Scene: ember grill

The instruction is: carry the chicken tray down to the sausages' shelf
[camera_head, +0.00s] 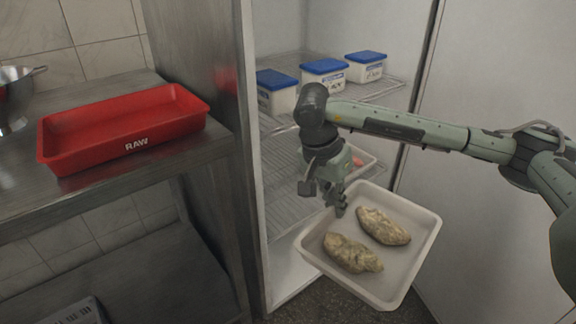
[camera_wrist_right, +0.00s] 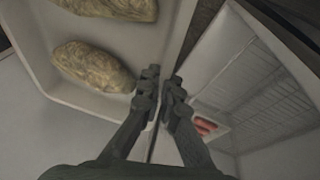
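The white chicken tray (camera_head: 402,292) holds two seasoned chicken pieces (camera_head: 383,226) and hangs in the air in front of the open fridge. My right gripper (camera_head: 340,205) is shut on the tray's rim at its far-left side. The right wrist view shows the fingers (camera_wrist_right: 163,82) pinching the wall of the tray (camera_wrist_right: 60,92). The sausages (camera_head: 357,161) lie in a pale tray on a fridge shelf behind my gripper, mostly hidden by it. They also show in the right wrist view (camera_wrist_right: 205,127). My left gripper is out of view.
Several blue-lidded tubs (camera_head: 323,73) stand on the upper wire shelf (camera_head: 375,90). A lower wire shelf (camera_head: 285,200) has bare room left of the sausages. The fridge's side wall edge (camera_head: 250,150) is close on the left. A red RAW tray (camera_head: 125,145) sits on a steel counter.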

